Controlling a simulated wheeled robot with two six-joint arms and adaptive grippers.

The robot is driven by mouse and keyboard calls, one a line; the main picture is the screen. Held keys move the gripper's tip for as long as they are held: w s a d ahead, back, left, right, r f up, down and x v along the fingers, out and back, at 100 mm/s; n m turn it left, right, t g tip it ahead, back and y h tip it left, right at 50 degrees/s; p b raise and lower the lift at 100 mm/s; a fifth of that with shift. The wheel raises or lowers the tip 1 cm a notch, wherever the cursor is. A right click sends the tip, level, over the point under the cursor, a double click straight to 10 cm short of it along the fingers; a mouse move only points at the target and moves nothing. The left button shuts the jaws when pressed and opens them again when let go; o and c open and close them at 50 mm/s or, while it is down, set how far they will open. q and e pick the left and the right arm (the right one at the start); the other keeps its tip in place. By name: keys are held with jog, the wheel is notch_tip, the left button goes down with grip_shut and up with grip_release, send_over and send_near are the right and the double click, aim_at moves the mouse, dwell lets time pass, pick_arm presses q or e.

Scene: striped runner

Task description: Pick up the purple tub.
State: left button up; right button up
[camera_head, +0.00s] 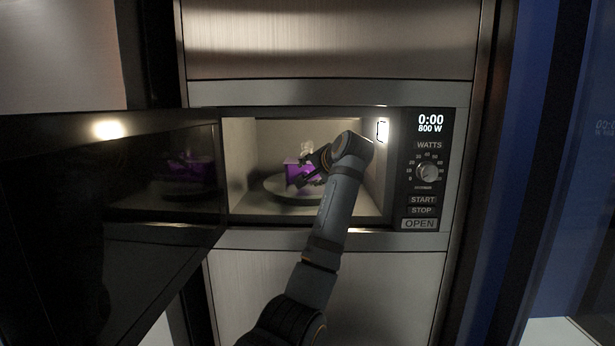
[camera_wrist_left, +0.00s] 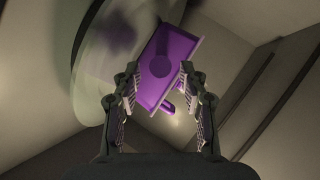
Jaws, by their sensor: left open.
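The purple tub (camera_head: 293,175) stands on the round turntable plate (camera_head: 296,198) inside the open microwave. My left gripper (camera_head: 313,168) reaches into the cavity from the front right and partly covers the tub. In the left wrist view the tub (camera_wrist_left: 172,58) lies just beyond and partly between the spread fingers of the gripper (camera_wrist_left: 160,88). The fingers are open. The tub's right side is close to the right finger; whether they touch I cannot tell. My right gripper is not in view.
The microwave door (camera_head: 150,185) stands open on the left and mirrors the tub. The control panel (camera_head: 424,170) is right of the opening. The cavity walls (camera_head: 240,150) lie close around the arm. Something pale shows above the tub, too small to identify.

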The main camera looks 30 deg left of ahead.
pick_arm(q)
jog(key=shift+x, duration=1)
jog(key=shift+d+r, duration=0.1)
jog(key=shift+d, duration=0.05)
jog(key=shift+c, duration=0.6)
grip_shut()
jog(key=shift+r, duration=0.1)
